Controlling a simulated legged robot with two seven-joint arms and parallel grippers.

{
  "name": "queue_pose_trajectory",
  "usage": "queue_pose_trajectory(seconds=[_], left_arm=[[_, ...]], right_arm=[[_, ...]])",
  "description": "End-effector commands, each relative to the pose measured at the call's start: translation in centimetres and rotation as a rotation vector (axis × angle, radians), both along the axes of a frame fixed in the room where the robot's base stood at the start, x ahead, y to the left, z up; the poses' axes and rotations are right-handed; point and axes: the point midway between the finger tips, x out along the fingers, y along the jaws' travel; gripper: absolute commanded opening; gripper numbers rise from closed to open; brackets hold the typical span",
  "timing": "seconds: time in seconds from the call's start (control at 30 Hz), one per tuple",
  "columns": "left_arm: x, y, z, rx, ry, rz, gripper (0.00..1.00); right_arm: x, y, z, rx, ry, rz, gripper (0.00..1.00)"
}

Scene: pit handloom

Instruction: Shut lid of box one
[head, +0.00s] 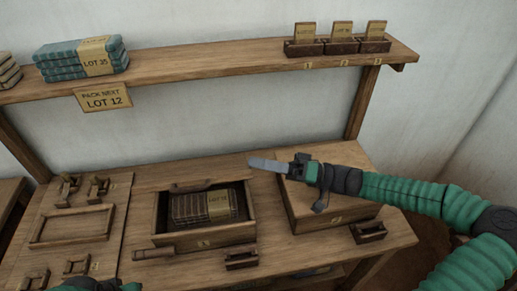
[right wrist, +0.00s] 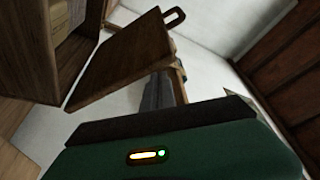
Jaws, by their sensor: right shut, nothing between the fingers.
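Box one (head: 205,240), a wooden box marked 1, stands open on the table with a dark cloth bundle (head: 190,207) and tan lot label inside. Its lid (right wrist: 125,55) is raised, a brown board with a loop handle (right wrist: 174,17) in the right wrist view. In the head view the handle (head: 200,185) shows at the box's back; the lid's exact tilt is hard to tell. My right gripper (head: 267,164) is shut and empty, right of and behind box one, above box two's left back corner. At bottom left, only part of my left gripper (head: 95,287) shows; its fingers are hidden.
Box two (head: 335,215), closed, stands to the right. Small wooden holders (head: 241,260) and (head: 368,232) sit in front. A framed tray (head: 72,227) is at left. A shelf (head: 210,62) with cloth stacks and card holders runs above.

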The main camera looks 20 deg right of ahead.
Motion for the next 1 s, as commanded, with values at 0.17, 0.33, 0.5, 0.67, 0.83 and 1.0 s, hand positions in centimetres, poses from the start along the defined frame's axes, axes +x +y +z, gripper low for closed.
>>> queue_pose_trajectory(seconds=[0.17, 0.33, 0.5, 0.67, 0.83, 1.0], left_arm=[[0.0, 0.0, 0.1, 0.0, 0.0, 0.0, 0.0], [0.0, 0.0, 0.1, 0.0, 0.0, 0.0, 0.0], [0.0, 0.0, 0.1, 0.0, 0.0, 0.0, 0.0], [0.0, 0.0, 0.1, 0.0, 0.0, 0.0, 0.0], [0.0, 0.0, 0.1, 0.0, 0.0, 0.0, 0.0], [0.0, 0.0, 0.7, 0.0, 0.0, 0.0, 0.0]], right_arm=[[-0.8, 0.2, -1.1, 0.002, 0.001, 0.001, 0.0], [-1.2, 0.2, -1.7, 0.0, 0.002, 0.0, 0.0], [-1.3, 0.3, -1.9, 0.0, 0.002, 0.0, 0.0], [-1.3, 0.3, -1.9, 0.0, 0.002, 0.0, 0.0], [-1.3, 0.2, -1.8, 0.0, 0.002, 0.0, 0.0], [-1.2, 0.2, -0.2, -0.001, 0.0, -0.001, 0.0]])
